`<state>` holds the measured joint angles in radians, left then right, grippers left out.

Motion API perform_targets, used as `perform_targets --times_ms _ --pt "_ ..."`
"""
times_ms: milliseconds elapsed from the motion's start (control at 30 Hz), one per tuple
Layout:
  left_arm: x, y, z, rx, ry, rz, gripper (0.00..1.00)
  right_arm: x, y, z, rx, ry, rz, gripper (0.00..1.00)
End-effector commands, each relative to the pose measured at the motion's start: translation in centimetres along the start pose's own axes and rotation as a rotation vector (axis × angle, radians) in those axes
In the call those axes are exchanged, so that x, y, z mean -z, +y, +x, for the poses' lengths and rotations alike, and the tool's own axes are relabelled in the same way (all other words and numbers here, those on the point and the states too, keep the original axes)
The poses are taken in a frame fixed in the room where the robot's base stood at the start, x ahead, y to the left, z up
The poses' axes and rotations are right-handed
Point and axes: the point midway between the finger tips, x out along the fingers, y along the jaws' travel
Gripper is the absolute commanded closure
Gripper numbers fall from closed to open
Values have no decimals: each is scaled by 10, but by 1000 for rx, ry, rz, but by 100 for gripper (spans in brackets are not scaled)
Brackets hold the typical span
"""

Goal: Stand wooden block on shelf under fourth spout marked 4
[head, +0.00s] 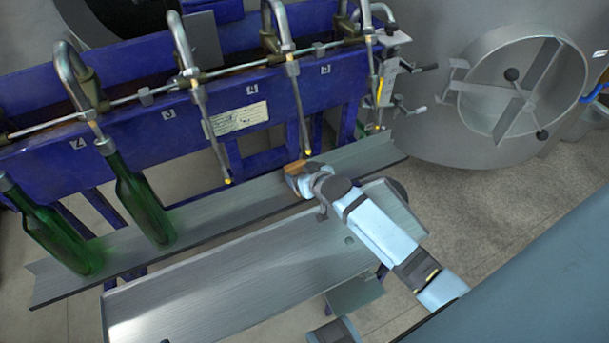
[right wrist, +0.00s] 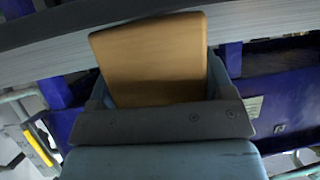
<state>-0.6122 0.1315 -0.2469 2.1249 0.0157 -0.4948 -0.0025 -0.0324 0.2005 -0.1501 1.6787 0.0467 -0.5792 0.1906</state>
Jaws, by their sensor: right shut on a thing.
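The wooden block (head: 292,168) is mostly hidden by my right gripper (head: 303,181) in the head view. In the right wrist view the tan block (right wrist: 152,60) fills the space between the fingers of the right gripper (right wrist: 160,92), which is shut on it. The block is at the grey metal shelf (head: 215,201), close to the tip of the spout (head: 303,125) by the mark 4 (head: 252,89). I cannot tell whether it touches the shelf.
Two green bottles (head: 145,205) (head: 62,238) stand on the shelf's left part. A lower metal tray (head: 220,270) runs in front. Other spouts hang from the blue frame (head: 130,130). A steel tank with a round hatch (head: 520,88) stands at right.

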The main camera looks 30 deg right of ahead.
Motion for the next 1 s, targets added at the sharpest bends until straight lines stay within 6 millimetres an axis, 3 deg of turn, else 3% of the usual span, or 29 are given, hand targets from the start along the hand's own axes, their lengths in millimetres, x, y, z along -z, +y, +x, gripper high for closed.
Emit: perform_targets --times_ms 400,433,533,833,1000 --pt "-3 1 1 0 -4 -3 57 -3 1 3 -1 1 0 59" --pt "-4 1 2 0 -5 -3 57 -3 1 3 -1 1 0 23" --pt "-5 1 2 0 -8 -3 57 -3 1 3 -1 1 0 1" --pt "-3 1 1 0 -6 -3 57 -4 0 -1 -1 -1 0 0" --pt "2 1 -2 -1 -6 -6 57 -3 0 -26 -1 0 0 0"
